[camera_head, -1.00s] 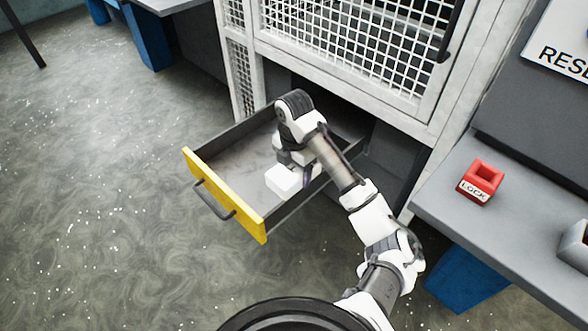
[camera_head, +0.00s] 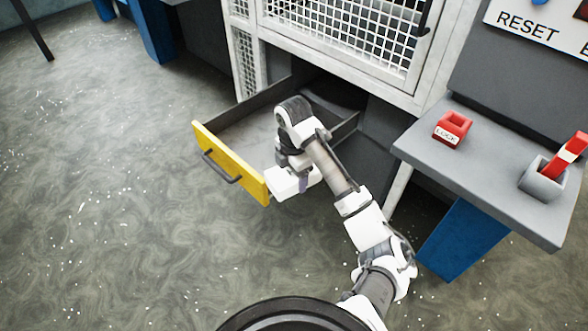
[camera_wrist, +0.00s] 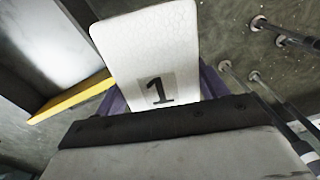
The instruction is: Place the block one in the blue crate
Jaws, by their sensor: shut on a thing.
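My gripper (camera_head: 296,186) is shut on block one (camera_head: 282,181), a white foam block. In the wrist view block one (camera_wrist: 152,52) fills the upper middle and shows a black "1" on its face. In the head view my gripper and the block are at the front right corner of the open drawer, seemingly above its edge. Part of the block is hidden by my gripper. I see no blue crate in either view.
The grey drawer with a yellow front (camera_head: 230,162) stands open below a white mesh cage (camera_head: 340,35). A grey bench (camera_head: 490,165) at right bears a red "LOCK" piece (camera_head: 452,129) and a grey holder (camera_head: 542,180). The floor (camera_head: 130,220) at left is clear.

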